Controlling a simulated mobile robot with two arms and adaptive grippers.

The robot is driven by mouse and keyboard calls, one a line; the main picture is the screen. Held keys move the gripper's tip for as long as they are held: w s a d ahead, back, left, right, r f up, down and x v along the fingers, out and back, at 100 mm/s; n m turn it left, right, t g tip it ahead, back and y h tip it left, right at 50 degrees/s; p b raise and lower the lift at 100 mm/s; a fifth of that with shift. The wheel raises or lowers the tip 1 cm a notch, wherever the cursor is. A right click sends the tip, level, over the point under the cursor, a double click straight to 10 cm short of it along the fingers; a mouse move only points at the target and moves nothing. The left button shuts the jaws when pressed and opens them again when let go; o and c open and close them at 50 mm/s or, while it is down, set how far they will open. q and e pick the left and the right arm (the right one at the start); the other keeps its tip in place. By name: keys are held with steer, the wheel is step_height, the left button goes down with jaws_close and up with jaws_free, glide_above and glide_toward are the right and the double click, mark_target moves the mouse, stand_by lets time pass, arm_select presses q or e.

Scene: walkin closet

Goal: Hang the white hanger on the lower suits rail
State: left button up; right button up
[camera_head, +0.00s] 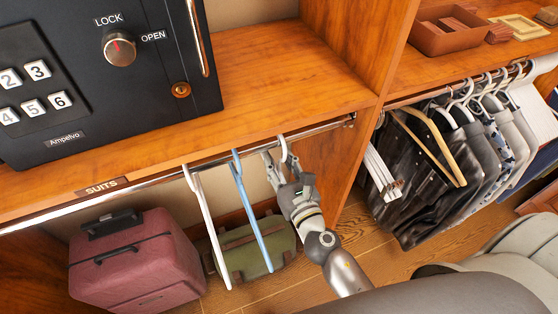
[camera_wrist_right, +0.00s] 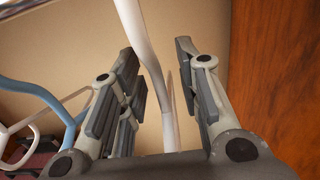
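The lower suits rail (camera_head: 140,182) runs under the shelf marked SUITS. A white hanger's hook (camera_head: 283,148) is at the rail near its right end and appears to be over it. My right gripper (camera_head: 283,172) is just below that hook. In the right wrist view, the white hanger (camera_wrist_right: 160,75) passes between the spread fingers of my right gripper (camera_wrist_right: 162,85), with gaps beside it. The hanger's lower part is hidden by my gripper and arm in the head view. My left gripper is not in view.
Another white hanger (camera_head: 202,220) and a blue hanger (camera_head: 247,210) hang left on the same rail. A maroon suitcase (camera_head: 135,265) and a green bag (camera_head: 245,248) stand below. A wooden divider (camera_head: 345,155) is to the right. A black safe (camera_head: 100,75) stands above.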

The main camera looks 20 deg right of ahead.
steer(key=shift+s, duration=0.1)
steer(key=s, duration=1.2)
steer(key=shift+d, duration=0.25)
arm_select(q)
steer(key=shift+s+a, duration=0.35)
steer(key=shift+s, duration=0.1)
